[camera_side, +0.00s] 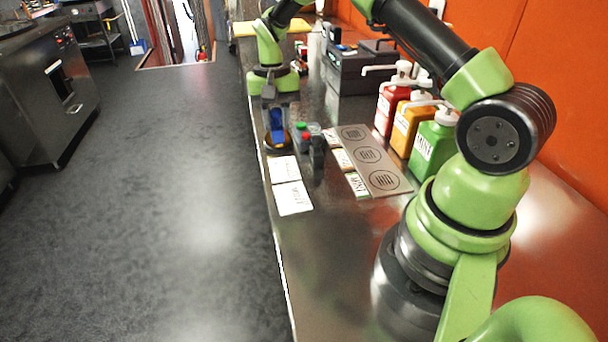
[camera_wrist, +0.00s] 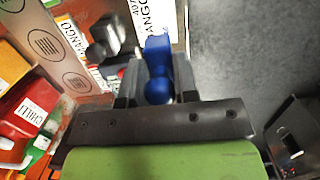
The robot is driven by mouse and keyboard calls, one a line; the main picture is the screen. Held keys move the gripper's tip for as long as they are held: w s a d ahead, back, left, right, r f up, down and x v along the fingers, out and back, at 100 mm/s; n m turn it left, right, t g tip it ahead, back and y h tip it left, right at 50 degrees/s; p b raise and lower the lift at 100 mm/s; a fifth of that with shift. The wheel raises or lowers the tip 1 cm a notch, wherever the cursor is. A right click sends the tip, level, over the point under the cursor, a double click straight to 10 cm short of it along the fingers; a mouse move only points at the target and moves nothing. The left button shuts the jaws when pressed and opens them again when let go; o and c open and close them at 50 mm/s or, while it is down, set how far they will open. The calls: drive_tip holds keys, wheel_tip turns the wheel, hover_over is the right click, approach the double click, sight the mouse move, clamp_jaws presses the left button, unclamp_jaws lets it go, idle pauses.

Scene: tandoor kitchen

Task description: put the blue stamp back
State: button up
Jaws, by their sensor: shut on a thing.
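My gripper (camera_side: 277,127) is shut on the blue stamp (camera_side: 278,130), low over the left edge of the steel counter. In the wrist view the blue stamp (camera_wrist: 157,88) sits between the two fingers (camera_wrist: 156,84). Its lower end is hard to make out, and I cannot tell whether it touches anything below. Just right of it in the side view is a small dark holder (camera_side: 318,152) with red, green and grey-topped pieces beside it. A dark holder also shows in the wrist view (camera_wrist: 108,35), left of the stamp.
Two white cards (camera_side: 292,198) lie at the counter's left edge. A grey plate with circles (camera_side: 368,160) lies right of the holder, small labels beside it. Red, orange and green pump bottles (camera_side: 432,145) stand behind it. A dark box (camera_side: 357,68) stands farther back.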

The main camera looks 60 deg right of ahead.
drive_tip(key=s+a+r, duration=0.1)
drive_tip(key=s+r, duration=0.2)
drive_tip(key=s, duration=1.1)
wheel_tip(320, 180, down, 10)
drive_tip(key=shift+s+a+f, duration=0.1)
drive_tip(key=o, duration=0.8)
drive_tip(key=shift+f, duration=0.1)
